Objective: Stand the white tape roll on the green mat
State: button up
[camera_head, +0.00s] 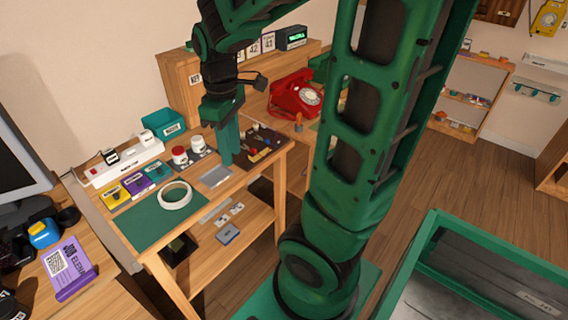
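The white tape roll (178,205) looks to lie flat on its side, ring face up, on the green mat (142,228) near the mat's right part. The mat lies on the wooden workbench at left. My gripper (226,162) points down over the bench, behind and to the right of the roll and apart from it. Its green finger part stands near a dark tool mat. Whether it is open or shut cannot be made out, and no held thing shows.
Behind the mat are yellow, purple and teal boxes (136,183), a white power strip (124,168), red-and-white jars (180,156) and a teal bin (163,124). A grey plate (216,176) lies right of the roll. A red phone (294,93) stands farther back.

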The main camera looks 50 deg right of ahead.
jog(key=s+d+m, duration=0.4)
jog(key=s+m, duration=0.7)
jog(key=s, duration=0.4)
jog(key=shift+s+r, duration=0.2)
jog(key=shift+r, duration=0.15)
